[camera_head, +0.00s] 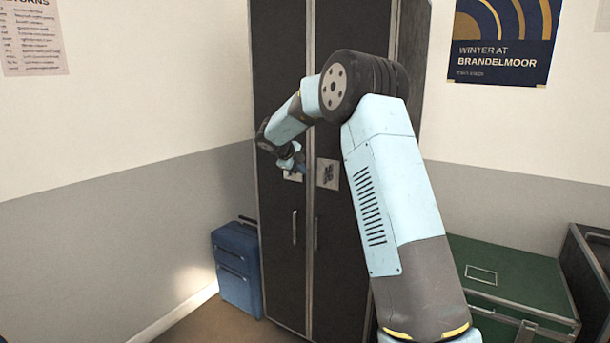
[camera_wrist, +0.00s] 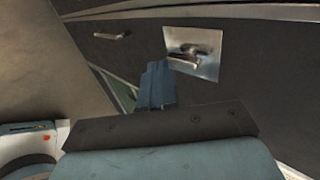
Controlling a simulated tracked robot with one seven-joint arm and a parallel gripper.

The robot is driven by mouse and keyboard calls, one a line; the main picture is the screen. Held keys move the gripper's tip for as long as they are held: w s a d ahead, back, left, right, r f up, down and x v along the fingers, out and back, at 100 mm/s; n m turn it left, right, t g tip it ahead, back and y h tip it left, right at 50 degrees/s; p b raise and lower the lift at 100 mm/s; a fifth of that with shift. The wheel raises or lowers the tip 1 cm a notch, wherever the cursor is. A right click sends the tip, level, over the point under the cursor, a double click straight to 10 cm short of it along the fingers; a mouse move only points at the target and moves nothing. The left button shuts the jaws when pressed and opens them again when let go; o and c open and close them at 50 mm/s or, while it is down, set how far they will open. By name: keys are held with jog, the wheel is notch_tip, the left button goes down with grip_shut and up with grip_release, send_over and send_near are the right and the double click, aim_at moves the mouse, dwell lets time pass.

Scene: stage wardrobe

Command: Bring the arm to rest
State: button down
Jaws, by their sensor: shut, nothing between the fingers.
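My arm, light blue and dark grey, is raised and bent in front of a tall dark cabinet (camera_head: 281,110) in the head view. My gripper (camera_head: 298,168) is at its far end, in front of the cabinet doors near the two metal latch plates (camera_head: 328,174). In the wrist view my gripper (camera_wrist: 157,84) has its blue fingers together with nothing between them. Their tips are close to a latch plate (camera_wrist: 208,42) with a metal catch. I cannot tell whether they touch it. Both cabinet doors look closed.
Two vertical door handles (camera_head: 294,228) are below the plates. A blue suitcase (camera_head: 237,268) stands on the floor left of the cabinet. A green trunk (camera_head: 510,277) and a dark case (camera_head: 594,262) are on the right. Open floor (camera_head: 215,322) shows at front left.

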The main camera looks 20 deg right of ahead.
jog(key=s+a+r+n+t+y, duration=0.1)
jog(key=s+a+r+n+t, duration=0.15)
jog(key=r, duration=0.55)
jog(key=s+a+r+n+t+y, duration=0.15)
jog(key=r+n+t, duration=0.25)
jog(key=r, duration=0.5)
jog(key=s+a+r+n+t+y, duration=0.1)
jog(key=s+a+r+n+y, duration=0.15)
jog(key=s+n, duration=0.3)
jog(key=s+a+r+n+t+y, duration=0.2)
jog(key=s+r+n, duration=0.15)
jog(key=s, duration=0.35)
jog(key=s+a+f+n+g+y, duration=0.15)
jog(key=s+n, duration=0.25)
jog(key=s, duration=0.4)
jog(key=s+a+f+n+g+y, duration=0.1)
jog(key=s+f+n+g+y, duration=0.2)
jog(key=s, duration=0.6)
jog(key=s+d+f+n+g+h, duration=0.2)
jog(key=s+d+f, duration=0.2)
jog(key=s, duration=0.8)
jog(key=s+d+f+n+g+h, duration=0.2)
jog(key=s+d+f+n+g, duration=0.1)
jog(key=s+f, duration=0.6)
jog(key=s+d, duration=0.1)
jog(key=s, duration=0.1)
jog(key=shift+s+f, duration=0.15)
jog(key=shift+s, duration=0.2)
